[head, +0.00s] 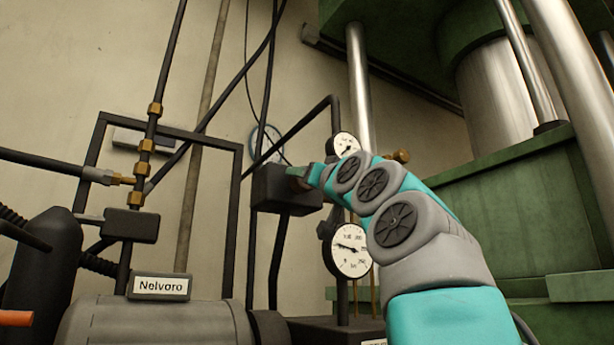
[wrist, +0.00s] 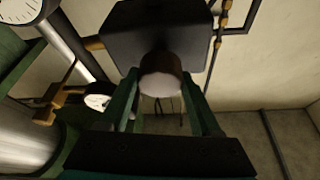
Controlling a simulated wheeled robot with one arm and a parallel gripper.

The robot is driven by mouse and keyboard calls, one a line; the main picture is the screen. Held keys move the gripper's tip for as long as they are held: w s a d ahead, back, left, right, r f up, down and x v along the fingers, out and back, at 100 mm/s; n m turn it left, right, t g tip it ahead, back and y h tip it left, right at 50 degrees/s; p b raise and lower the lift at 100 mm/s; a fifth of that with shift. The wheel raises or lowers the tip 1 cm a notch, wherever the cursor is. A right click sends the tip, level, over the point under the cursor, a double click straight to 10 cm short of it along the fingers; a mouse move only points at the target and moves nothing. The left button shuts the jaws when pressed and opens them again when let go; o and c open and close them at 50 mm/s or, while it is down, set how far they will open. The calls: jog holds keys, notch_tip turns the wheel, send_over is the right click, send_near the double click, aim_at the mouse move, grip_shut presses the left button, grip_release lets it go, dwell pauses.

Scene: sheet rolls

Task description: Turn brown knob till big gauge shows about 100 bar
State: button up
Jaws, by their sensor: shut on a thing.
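The brown knob (wrist: 160,76) is a short round cylinder on the front of a dark block (wrist: 155,30). In the wrist view my gripper (wrist: 161,88) has one green finger on each side of the knob, shut on it. In the head view my gripper (head: 303,177) reaches the right part of the dark block (head: 280,190), and the knob is hidden there. The big gauge (head: 351,250) is a round white dial below my arm. Its thin needle points left and slightly up from the centre; the numbers are too small for an exact reading.
A smaller gauge (head: 343,146) sits above my arm, with a brass fitting (head: 402,156) to its right. Black pipes and a grey motor labelled Nelvoro (head: 160,287) fill the left side. A green press (head: 515,215) with steel columns stands close on the right.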

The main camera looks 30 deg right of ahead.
jog(key=m+p, duration=0.1)
jog(key=m+h+p, duration=0.1)
jog(key=m+p, duration=0.1)
jog(key=shift+a+r+g, duration=0.2)
jog(key=shift+r+g, duration=0.1)
jog(key=shift+r, duration=0.05)
jog(key=m+h+p, duration=0.1)
jog(key=m+p, duration=0.1)
jog(key=p, duration=0.1)
jog(key=shift+h, duration=0.3)
jog(key=m+g+h+p, duration=0.1)
jog(key=m+p, duration=0.2)
jog(key=p, duration=0.1)
jog(key=shift+d+p, duration=0.1)
jog(key=shift+p, duration=0.3)
jog(key=shift+f+m+g+h+p, duration=0.3)
jog(key=shift+m+g+p, duration=0.1)
jog(key=shift+m+p, duration=0.6)
jog(key=o, duration=1.4)
jog(key=shift+d, duration=0.1)
jog(key=shift+c, duration=0.2)
